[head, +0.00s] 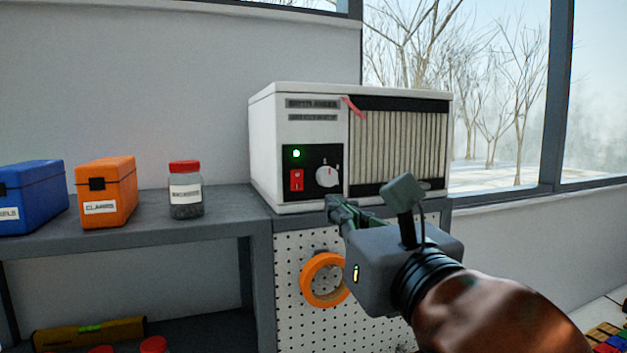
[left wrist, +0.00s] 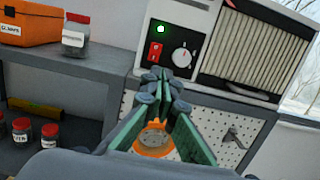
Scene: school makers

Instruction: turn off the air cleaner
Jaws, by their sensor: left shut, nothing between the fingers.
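The air cleaner (head: 265,150) is a white box on the grey bench, with a pleated filter front and a pink ribbon. Its black panel has a lit green light (head: 296,153), a red rocker switch (head: 296,180) and a white dial (head: 327,176). In the left wrist view the red switch (left wrist: 155,51) and green light (left wrist: 160,29) show beyond the fingers. My left gripper (head: 333,203) is shut and empty, just below and right of the switch in the head view; the fingertips (left wrist: 162,76) appear apart from the panel. My right gripper is not in view.
Left on the bench (head: 228,201) stand a jar with a red lid (head: 186,190), an orange case (head: 106,192) and a blue case (head: 30,197). An orange tape roll (head: 309,282) hangs on the pegboard below. A window is behind on the right.

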